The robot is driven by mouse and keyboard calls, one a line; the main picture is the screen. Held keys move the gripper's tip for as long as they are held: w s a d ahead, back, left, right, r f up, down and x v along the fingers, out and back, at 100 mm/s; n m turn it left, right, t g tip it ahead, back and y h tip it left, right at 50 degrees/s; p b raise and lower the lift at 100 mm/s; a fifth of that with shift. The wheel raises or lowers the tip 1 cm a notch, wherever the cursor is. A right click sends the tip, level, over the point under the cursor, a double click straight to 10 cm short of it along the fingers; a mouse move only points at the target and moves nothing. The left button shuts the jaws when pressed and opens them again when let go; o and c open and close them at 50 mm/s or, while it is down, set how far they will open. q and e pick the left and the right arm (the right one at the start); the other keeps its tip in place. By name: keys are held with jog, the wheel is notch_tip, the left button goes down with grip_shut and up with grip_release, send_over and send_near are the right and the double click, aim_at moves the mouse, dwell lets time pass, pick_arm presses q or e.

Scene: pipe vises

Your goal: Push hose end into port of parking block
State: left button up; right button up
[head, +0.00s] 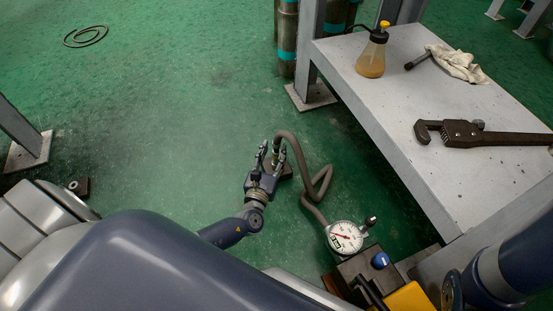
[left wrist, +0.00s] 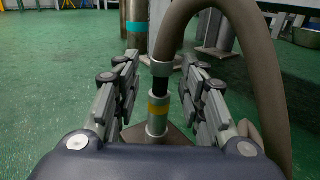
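My left gripper (head: 271,148) points away from me, low over the green floor, with one finger on each side of the hose end. In the left wrist view the fingers (left wrist: 160,68) stand apart, with narrow gaps beside the hose. The brown hose (head: 319,180) ends in a grey collar and black piece (left wrist: 162,75). This stands upright, in line with a metal port with a yellow band (left wrist: 158,108). The pieces look joined, but depth of seating cannot be told. The port rises from the parking block (head: 287,170), mostly hidden behind my gripper. My right gripper is out of view.
The hose loops right to a pressure gauge (head: 345,237) on a dark unit with a blue knob (head: 380,260). A grey bench (head: 385,125) at right carries a pipe wrench (head: 480,134), a bottle (head: 372,55) and a rag (head: 458,64).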

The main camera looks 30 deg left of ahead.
aim_at(276, 147)
pick_arm(q)
jog(key=x, duration=0.1)
jog(key=b+x, duration=0.1)
jog(key=shift+w+f, duration=0.3)
jog(key=shift+w, duration=0.05)
jog(key=shift+w+a+r, duration=0.1)
jog(key=shift+w+r, duration=0.05)
jog(key=shift+w, duration=0.25)
grip_shut()
jog(key=shift+r, duration=0.2)
